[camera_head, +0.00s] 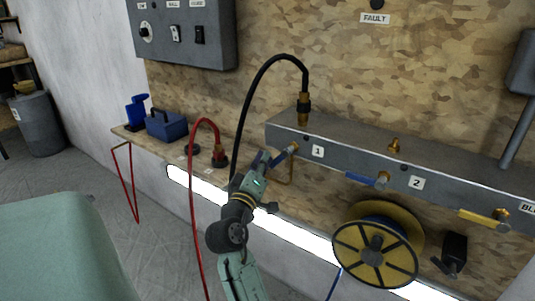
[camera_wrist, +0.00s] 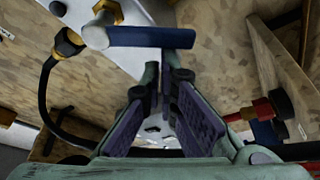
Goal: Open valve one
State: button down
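Valve one is a brass valve with a blue lever handle (camera_head: 282,157) beside the label "1" on the grey manifold. In the wrist view, the blue handle (camera_wrist: 150,37) extends to the right from its round pivot, lying crosswise just past my fingertips. My gripper (camera_head: 264,163) is close to the handle in the head view. In the wrist view, my gripper (camera_wrist: 165,78) has its two dark-padded fingers apart with nothing between them. I cannot tell whether a fingertip touches the handle.
A second blue-handled valve (camera_head: 367,180) and a yellow-handled valve (camera_head: 484,219) are farther right. A black hose (camera_head: 249,92) arches over the manifold. A red hose (camera_head: 191,190) stands left of my arm. A yellow reel (camera_head: 349,246) hangs below.

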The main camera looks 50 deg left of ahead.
aim_at(274, 165)
jog(key=shift+w+d+f+n, duration=0.2)
jog(key=shift+d+f+n, duration=0.2)
jog(key=shift+d+f, duration=0.25)
jog(key=shift+w+d+f+n, duration=0.2)
jog(key=shift+d+f+n, duration=0.2)
jog(key=shift+d+f, duration=0.25)
jog(key=shift+a, duration=0.15)
